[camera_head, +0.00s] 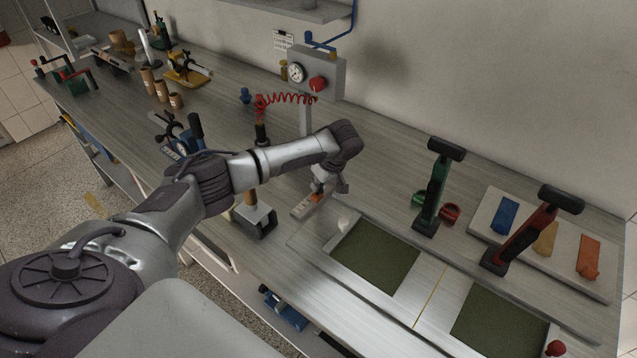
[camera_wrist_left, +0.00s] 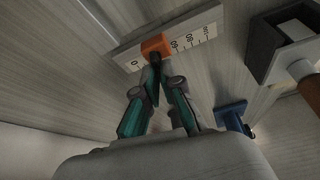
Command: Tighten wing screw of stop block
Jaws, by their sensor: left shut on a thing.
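The orange stop block (camera_wrist_left: 152,44) sits on a pale ruler bar (camera_wrist_left: 192,38) with black numbers in the left wrist view. A dark wing screw (camera_wrist_left: 154,59) sticks out of the block's near side. My left gripper (camera_wrist_left: 160,68) has its fingertips together at this screw and is shut on it; the tips partly hide it. In the head view my left gripper (camera_head: 321,188) points down at the orange block (camera_head: 316,197) on the bar (camera_head: 300,208), which lies on the workbench. My right gripper is not in view.
A block with a wooden handle (camera_head: 258,219) stands left of the bar. A framed panel with dark green fields (camera_head: 374,256) lies to the right. A green tool (camera_head: 432,195) and a red tool (camera_head: 520,238) stand beyond. A grey gauge box (camera_head: 316,75) is behind.

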